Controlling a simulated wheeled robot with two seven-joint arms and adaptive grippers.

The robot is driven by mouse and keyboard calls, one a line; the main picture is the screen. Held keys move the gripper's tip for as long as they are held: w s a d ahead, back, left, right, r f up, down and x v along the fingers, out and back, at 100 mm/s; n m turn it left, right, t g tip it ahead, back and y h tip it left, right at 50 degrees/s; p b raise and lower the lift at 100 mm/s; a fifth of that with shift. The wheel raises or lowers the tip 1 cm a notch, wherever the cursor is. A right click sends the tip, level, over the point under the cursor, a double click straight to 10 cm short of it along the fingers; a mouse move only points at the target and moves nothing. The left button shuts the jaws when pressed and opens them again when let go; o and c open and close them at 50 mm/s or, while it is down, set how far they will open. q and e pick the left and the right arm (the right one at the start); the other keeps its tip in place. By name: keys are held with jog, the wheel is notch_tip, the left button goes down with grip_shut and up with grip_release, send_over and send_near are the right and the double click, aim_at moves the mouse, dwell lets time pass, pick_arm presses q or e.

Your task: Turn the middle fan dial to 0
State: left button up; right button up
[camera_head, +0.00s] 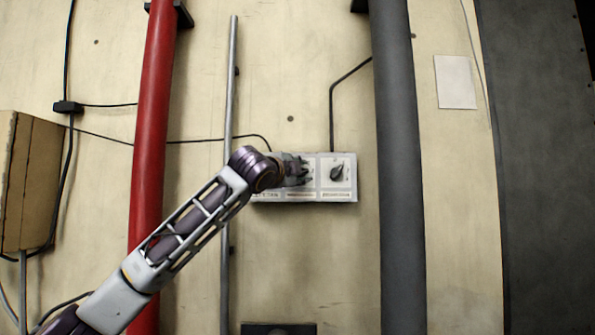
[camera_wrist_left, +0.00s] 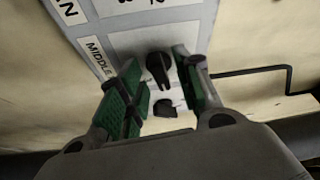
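A white control panel (camera_head: 347,195) is mounted on the wall in the head view. Its right-hand dial (camera_head: 337,173) is black and uncovered; my left gripper (camera_head: 300,171) covers the middle part of the panel. In the left wrist view, a black dial (camera_wrist_left: 158,72) sits beside a label reading "MIDDLE" (camera_wrist_left: 97,56). My left gripper (camera_wrist_left: 158,64) has green-padded fingers spread either side of this dial, with gaps visible, so it is open. I cannot read which number the dial points to. My right gripper is in neither view.
A red pipe (camera_head: 155,120) and a thin grey pipe (camera_head: 230,110) run upright left of the panel. A thick dark grey pipe (camera_head: 398,150) stands close to its right. A brown box (camera_head: 28,180) is at far left. A dark cable (camera_head: 331,110) rises above the panel.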

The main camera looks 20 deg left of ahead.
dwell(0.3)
pick_arm(q)
jog(key=shift+w, duration=0.1)
grip_shut()
